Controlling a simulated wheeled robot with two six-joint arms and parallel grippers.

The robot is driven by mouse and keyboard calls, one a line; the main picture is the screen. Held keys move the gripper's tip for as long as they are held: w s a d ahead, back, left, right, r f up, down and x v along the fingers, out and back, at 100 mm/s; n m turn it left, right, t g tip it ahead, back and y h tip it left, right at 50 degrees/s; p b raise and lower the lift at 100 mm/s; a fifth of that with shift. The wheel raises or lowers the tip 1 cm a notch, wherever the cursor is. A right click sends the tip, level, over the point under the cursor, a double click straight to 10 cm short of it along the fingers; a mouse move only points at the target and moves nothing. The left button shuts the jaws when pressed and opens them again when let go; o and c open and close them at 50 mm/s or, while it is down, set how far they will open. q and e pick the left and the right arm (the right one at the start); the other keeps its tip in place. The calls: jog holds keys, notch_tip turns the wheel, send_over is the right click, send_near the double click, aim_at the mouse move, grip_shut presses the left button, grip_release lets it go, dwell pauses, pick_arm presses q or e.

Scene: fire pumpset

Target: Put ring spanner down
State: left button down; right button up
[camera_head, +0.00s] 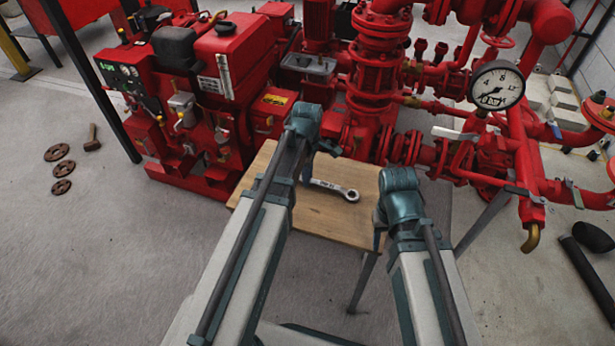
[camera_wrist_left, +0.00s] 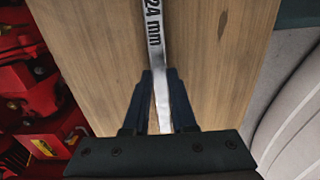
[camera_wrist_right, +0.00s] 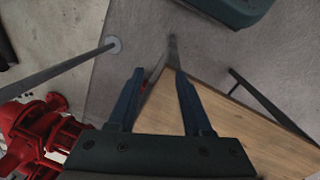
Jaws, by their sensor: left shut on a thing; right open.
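The ring spanner (camera_head: 333,189) is silver with dark lettering. In the head view it shows over the wooden table (camera_head: 345,228), its ring end to the right. In the left wrist view the spanner (camera_wrist_left: 154,40) reads "24 mm" and runs up from between the jaws. My left gripper (camera_head: 308,172) is shut on the spanner's left end; its fingers also show in the left wrist view (camera_wrist_left: 160,78). I cannot tell whether the spanner touches the table top. My right gripper is open and empty in the right wrist view (camera_wrist_right: 160,80), near the table's corner.
A red engine (camera_head: 190,90) stands behind left of the table, and red pump pipework (camera_head: 380,70) with a pressure gauge (camera_head: 496,85) stands behind and right. Several rusty discs (camera_head: 58,168) and a hammer (camera_head: 92,138) lie on the floor at left. The table around the spanner is bare.

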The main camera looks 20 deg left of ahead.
pick_arm(q)
jog(key=shift+f, duration=0.2)
pick_arm(e)
jog(key=shift+f, duration=0.2)
pick_arm(q)
jog(key=c, duration=0.7)
grip_release()
jog(key=shift+c, duration=0.2)
pick_arm(e)
jog(key=shift+r, duration=0.1)
pick_arm(q)
jog(key=shift+r, duration=0.2)
pick_arm(e)
jog(key=shift+r, duration=0.1)
pick_arm(q)
notch_tip(320, 180, up, 12)
jog(key=p, duration=1.2)
jog(key=s+d+m+y, duration=0.1)
jog(key=s+d+m, duration=1.2)
jog(key=m, duration=0.8)
jog(key=shift+s, duration=1)
pick_arm(e)
notch_tip(320, 180, up, 12)
pick_arm(q)
jog(key=shift+d+r, duration=0.1)
jog(key=shift+r, duration=0.05)
pick_arm(e)
jog(key=shift+r, duration=0.1)
